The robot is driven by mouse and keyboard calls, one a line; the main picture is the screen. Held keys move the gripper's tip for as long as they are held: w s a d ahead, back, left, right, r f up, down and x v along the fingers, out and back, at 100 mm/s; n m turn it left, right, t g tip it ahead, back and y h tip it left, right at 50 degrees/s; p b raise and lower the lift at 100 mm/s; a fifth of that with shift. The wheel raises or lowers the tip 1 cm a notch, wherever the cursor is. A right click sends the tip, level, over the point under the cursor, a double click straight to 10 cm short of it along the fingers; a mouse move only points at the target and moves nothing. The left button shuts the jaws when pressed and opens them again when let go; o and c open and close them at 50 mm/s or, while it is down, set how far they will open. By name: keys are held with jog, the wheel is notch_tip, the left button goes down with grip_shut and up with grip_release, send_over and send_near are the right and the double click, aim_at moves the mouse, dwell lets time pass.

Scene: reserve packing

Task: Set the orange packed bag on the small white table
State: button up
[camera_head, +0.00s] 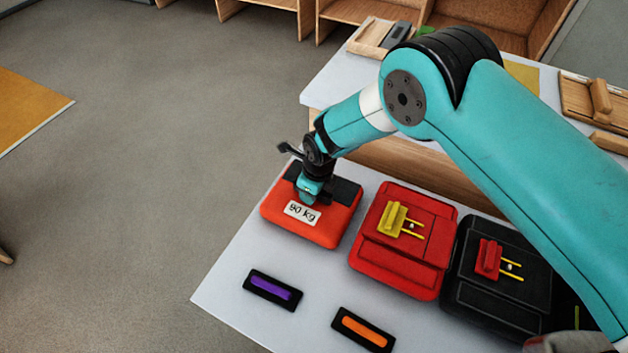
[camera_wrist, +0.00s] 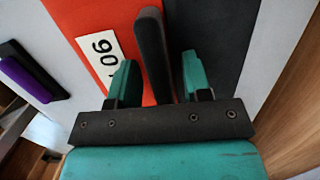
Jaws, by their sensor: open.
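The orange bag (camera_head: 330,225), with a black strip and a white label reading "90 kg", lies on a white tabletop (camera_head: 225,290) at its far left corner. My gripper (camera_head: 310,192) is over the bag's black part, pointing down. In the wrist view the orange bag (camera_wrist: 95,20) fills the upper middle. My gripper's teal fingers (camera_wrist: 160,75) are open, one on each side of the bag's upright black handle (camera_wrist: 150,40), with gaps showing. I cannot tell which white surface is the small white table.
A red bag (camera_head: 400,270) and a black bag (camera_head: 475,295) lie right of the orange one. Purple (camera_head: 272,289) and orange (camera_head: 363,329) strips lie in front. Behind is another white top (camera_head: 335,80) with wooden trays (camera_head: 372,38).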

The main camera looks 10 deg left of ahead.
jog(key=d+r+n+b, duration=0.1)
jog(key=d+r+n, duration=0.2)
jog(key=r, duration=0.8)
jog(key=d+r+n+b, duration=0.2)
jog(key=d+r, duration=0.2)
jog(key=r, duration=0.6)
jog(key=s+d+r+n+y, duration=0.1)
jog(key=s+d+r+n, duration=0.6)
jog(key=d+r+n, duration=0.3)
jog(key=s+d+r+n, duration=0.3)
jog(key=s+d+n, duration=0.1)
jog(key=s+n, duration=0.2)
jog(key=s+d+r+n+y, duration=0.1)
jog(key=s+d+r+n, duration=0.3)
jog(key=s+n, duration=0.3)
jog(key=shift+s+d, duration=0.4)
jog(key=shift+s, duration=0.15)
